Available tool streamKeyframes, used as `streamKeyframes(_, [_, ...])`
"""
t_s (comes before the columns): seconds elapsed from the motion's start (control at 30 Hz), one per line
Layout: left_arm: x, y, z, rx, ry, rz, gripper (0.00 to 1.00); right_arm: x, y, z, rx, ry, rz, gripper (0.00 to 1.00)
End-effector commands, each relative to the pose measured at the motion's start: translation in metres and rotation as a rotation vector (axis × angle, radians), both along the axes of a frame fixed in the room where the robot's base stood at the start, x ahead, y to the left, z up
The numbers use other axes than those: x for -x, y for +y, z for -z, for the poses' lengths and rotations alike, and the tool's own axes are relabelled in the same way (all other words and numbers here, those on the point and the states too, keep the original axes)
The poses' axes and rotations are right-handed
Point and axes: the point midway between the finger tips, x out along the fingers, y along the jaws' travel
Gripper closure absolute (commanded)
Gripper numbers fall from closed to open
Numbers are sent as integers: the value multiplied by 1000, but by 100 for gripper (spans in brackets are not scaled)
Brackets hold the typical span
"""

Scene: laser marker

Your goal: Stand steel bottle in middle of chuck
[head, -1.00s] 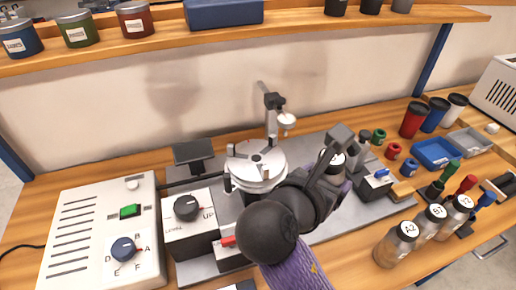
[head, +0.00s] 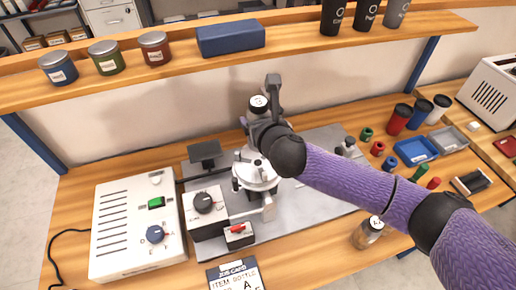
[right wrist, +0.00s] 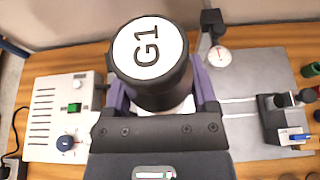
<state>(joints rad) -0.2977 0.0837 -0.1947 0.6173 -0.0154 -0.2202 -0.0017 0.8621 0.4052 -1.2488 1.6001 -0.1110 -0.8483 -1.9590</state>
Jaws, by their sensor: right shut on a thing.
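My right gripper (head: 262,114) is shut on a bottle with a black cap (head: 258,102). In the right wrist view the white label on its cap (right wrist: 151,49) reads G1. The cap hides most of the bottle's body, with a pale strip showing between the purple fingers. The chuck (head: 262,178) is a pale round disc with small jaws, on the machine's grey plate. In the head view the held bottle appears above and behind the chuck; its exact height over it cannot be told. My left gripper is out of view.
A control box (head: 125,225) with a green switch and blue knob stands left. The level knob box (head: 204,206) is beside the chuck. A job card (head: 236,275) lies in front. A shelf (head: 190,68) runs behind.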

Motion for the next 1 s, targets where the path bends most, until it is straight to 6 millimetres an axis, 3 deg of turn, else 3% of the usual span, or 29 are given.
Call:
streamKeyframes(0.03, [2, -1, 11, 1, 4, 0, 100, 0, 1, 19, -1, 2, -1, 92])
streamKeyframes(0.37, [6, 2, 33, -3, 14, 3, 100, 1, 1, 73, -2, 2, 0, 92])
streamKeyframes(0.7, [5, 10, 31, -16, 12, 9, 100, 1, 1, 74, -1, -2, 0, 92])
streamKeyframes(0.73, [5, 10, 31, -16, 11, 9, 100, 0, 1, 74, 0, -1, 0, 20])
streamKeyframes(0.83, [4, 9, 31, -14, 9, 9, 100, 1, 1, 73, 0, -1, 0, 0])
streamKeyframes(1.0, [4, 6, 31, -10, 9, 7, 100, 1, 1, 73, -1, -2, 0, 0])
